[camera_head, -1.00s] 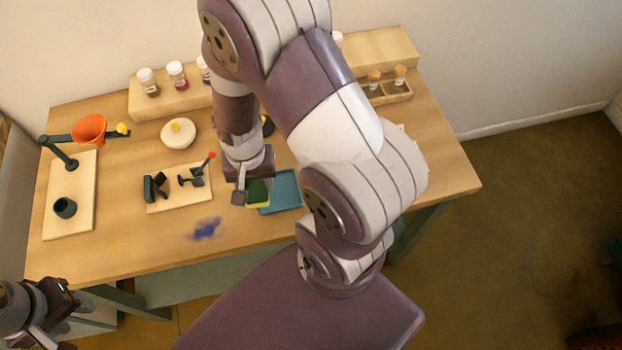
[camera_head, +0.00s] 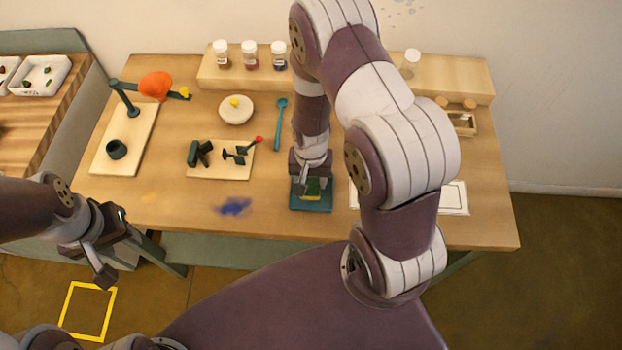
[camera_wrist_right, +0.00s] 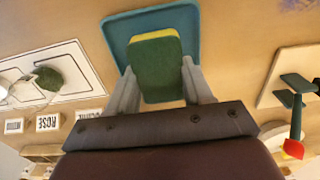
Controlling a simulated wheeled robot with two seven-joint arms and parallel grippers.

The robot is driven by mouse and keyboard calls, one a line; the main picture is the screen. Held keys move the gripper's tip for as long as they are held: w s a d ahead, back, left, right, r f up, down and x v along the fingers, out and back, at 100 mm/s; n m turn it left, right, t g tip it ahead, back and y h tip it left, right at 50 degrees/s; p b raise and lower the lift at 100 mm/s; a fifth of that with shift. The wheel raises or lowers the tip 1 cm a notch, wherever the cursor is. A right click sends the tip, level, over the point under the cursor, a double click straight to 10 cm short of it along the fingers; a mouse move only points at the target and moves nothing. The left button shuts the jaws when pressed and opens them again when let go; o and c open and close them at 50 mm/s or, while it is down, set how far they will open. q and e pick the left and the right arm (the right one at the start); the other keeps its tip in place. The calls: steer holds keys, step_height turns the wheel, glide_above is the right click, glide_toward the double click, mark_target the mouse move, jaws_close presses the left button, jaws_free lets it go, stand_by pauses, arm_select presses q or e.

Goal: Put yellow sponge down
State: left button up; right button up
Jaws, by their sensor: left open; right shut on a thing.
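The yellow sponge (camera_wrist_right: 156,70) has a dark green face and a yellow edge. It also shows in the head view (camera_head: 313,187), partly hidden by my right gripper. My right gripper (camera_wrist_right: 160,88) is shut on it, one finger on each side; the gripper also shows in the head view (camera_head: 309,180). The sponge is over the teal tray (camera_wrist_right: 115,30), which also shows in the head view (camera_head: 311,206). I cannot tell whether the sponge touches the tray. My left gripper (camera_head: 110,248) is open and empty, off the table's front left.
A blue pigment smear (camera_head: 233,206) lies left of the tray. A board (camera_head: 220,170) with dark green holders stands behind it. A teal spoon (camera_head: 280,125) and a pale round dish (camera_head: 236,110) lie further back. Label cards (camera_wrist_right: 55,75) lie beside the tray.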

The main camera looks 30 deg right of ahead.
mark_target(310, 180)
steer(key=shift+f, duration=0.7)
steer(key=shift+d+f, duration=0.1)
steer(key=shift+f, duration=0.2)
steer(key=o, duration=0.9)
steer(key=shift+f, duration=0.1)
steer(key=shift+o, duration=0.2)
steer(key=s+a+r+n, duration=0.1)
steer(key=s+r+n, duration=0.1)
steer(key=r, duration=0.8)
steer(key=s+a+r+n+t+b, duration=0.1)
steer(key=r+n, duration=0.3)
steer(key=r, duration=0.6)
steer(key=shift+s+a+r+n, duration=0.3)
steer(key=shift+s+a, duration=0.1)
steer(key=shift+s, duration=0.35)
